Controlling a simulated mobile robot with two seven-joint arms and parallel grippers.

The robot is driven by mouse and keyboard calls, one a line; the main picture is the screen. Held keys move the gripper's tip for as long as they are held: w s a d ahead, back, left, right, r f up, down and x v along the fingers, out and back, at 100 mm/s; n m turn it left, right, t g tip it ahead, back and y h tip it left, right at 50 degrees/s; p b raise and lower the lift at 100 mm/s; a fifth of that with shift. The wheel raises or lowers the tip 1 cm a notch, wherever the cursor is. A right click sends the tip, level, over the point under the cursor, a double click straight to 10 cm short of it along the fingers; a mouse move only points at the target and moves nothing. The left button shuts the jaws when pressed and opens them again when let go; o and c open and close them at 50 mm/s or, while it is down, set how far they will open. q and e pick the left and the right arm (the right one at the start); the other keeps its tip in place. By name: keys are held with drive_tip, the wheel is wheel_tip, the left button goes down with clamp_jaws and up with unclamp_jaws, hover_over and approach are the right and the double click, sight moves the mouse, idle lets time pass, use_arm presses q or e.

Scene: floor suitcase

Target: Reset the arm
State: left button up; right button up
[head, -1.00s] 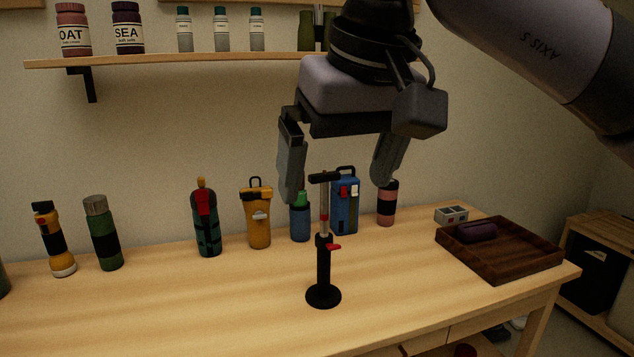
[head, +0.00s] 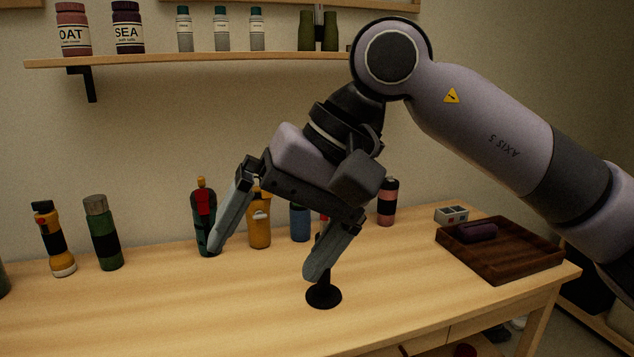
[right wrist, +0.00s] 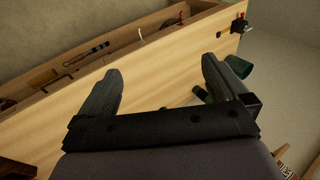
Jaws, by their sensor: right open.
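My right arm comes in from the right in the head view, bent at a joint above the table. My right gripper (head: 265,262) hangs tilted down to the left, with its two fingers wide apart and nothing between them. Its right finger is in front of the black hand pump (head: 323,296), hiding most of it; only its round base and a bit of the shaft show. I cannot tell whether they touch. In the right wrist view the open fingers (right wrist: 162,68) are also empty. My left gripper is in neither view.
A wooden table (head: 190,310) carries several bottles and flasks along the back, such as a green flask (head: 103,232) and a yellow bottle (head: 259,228). A dark wooden tray (head: 510,256) with a purple case (head: 477,231) stands at the right. A shelf (head: 230,59) with jars is above.

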drive_tip(key=s+a+f+m+g+y, duration=0.2)
drive_tip(key=s+a+m+g+y, duration=0.25)
drive_tip(key=m+g+y, duration=0.45)
drive_tip(key=w+d+f+m+t+y, duration=0.3)
drive_tip(key=w+d+f+m+t, duration=0.2)
drive_tip(key=m+t, duration=0.95)
drive_tip(key=w+d+f+m+t+y, duration=0.4)
drive_tip(key=m+t, duration=0.5)
drive_tip(key=m, duration=1)
drive_tip(key=d+f+m+t+h, duration=0.2)
drive_tip(key=d+f+m+h, duration=0.3)
drive_tip(key=f+m+h, duration=0.3)
drive_tip(key=d+f+m+t+h, duration=0.2)
drive_tip(key=d+f+m+h, duration=0.35)
drive_tip(key=f+m, duration=0.35)
drive_tip(key=s+d+f+m+g+h+p, duration=0.2)
drive_tip(key=s+d+f+m+g+h, duration=0.1)
drive_tip(key=s+f+m, duration=0.3)
drive_tip(key=s+d+f+m+g+h+p, duration=0.1)
drive_tip(key=s+d+f+m+g+h, duration=0.2)
drive_tip(key=s+f, duration=0.6)
drive_tip(key=d+f+m+g, duration=0.1)
drive_tip(key=d+m+g, duration=0.1)
drive_tip(key=d+m, duration=0.1)
drive_tip(key=shift+s+d+f+m+p, duration=0.15)
drive_tip(key=shift+s+f+m+p, duration=0.25)
drive_tip(key=shift+m, duration=0.15)
